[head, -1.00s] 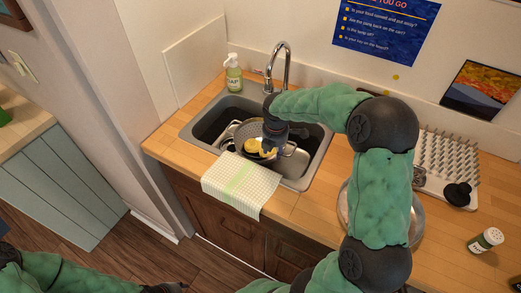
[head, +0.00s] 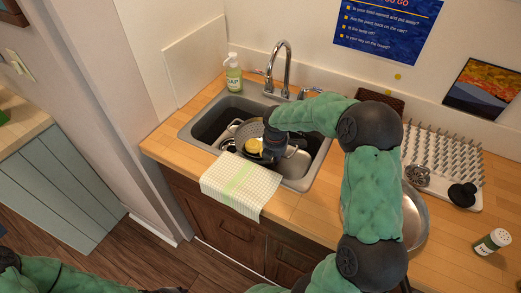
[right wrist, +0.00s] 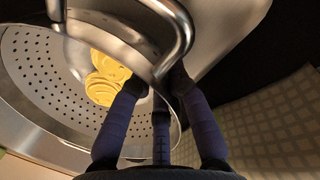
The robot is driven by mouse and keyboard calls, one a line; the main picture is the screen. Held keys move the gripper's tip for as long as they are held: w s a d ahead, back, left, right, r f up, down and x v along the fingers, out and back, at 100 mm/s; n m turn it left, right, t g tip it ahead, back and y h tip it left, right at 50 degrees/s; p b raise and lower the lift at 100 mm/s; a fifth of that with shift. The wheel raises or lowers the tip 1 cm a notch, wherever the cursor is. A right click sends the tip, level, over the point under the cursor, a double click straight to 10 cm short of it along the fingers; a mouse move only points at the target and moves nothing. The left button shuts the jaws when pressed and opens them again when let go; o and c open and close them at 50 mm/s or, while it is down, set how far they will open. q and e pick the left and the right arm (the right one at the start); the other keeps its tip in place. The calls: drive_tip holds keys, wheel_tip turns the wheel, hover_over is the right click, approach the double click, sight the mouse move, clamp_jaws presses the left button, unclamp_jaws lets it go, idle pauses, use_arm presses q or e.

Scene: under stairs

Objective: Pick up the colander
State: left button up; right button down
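The grey metal colander (head: 250,130) sits in the sink, tilted, with yellow ridged pieces (head: 255,146) in it. Its perforated bowl (right wrist: 50,70) fills the left of the right wrist view, with a looped metal handle at the top. My right gripper (head: 273,152) is down at the colander's right side. In the right wrist view its fingers (right wrist: 158,88) stand apart around the rim by the handle; whether they touch it I cannot tell. My left gripper (head: 165,290) barely shows at the bottom edge, its fingers not readable.
The sink (head: 192,128) is set in a wooden counter (head: 300,210). A checked towel (head: 240,185) hangs over its front edge. The faucet (head: 284,65) and soap bottle (head: 234,75) stand behind. A drying rack (head: 445,150), metal bowl (head: 415,215) and shaker (head: 491,241) are at the right.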

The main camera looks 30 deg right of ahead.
drive_tip(key=shift+w+r, duration=0.1)
drive_tip(key=shift+r, duration=0.05)
drive_tip(key=shift+d+r, duration=0.1)
drive_tip(key=shift+r, duration=0.2)
wheel_tip(320, 180, up, 8)
drive_tip(key=p, duration=0.3)
drive_tip(key=shift+r+p, duration=0.4)
drive_tip(key=shift+r, duration=0.2)
drive_tip(key=c, duration=2)
unclamp_jaws()
clamp_jaws()
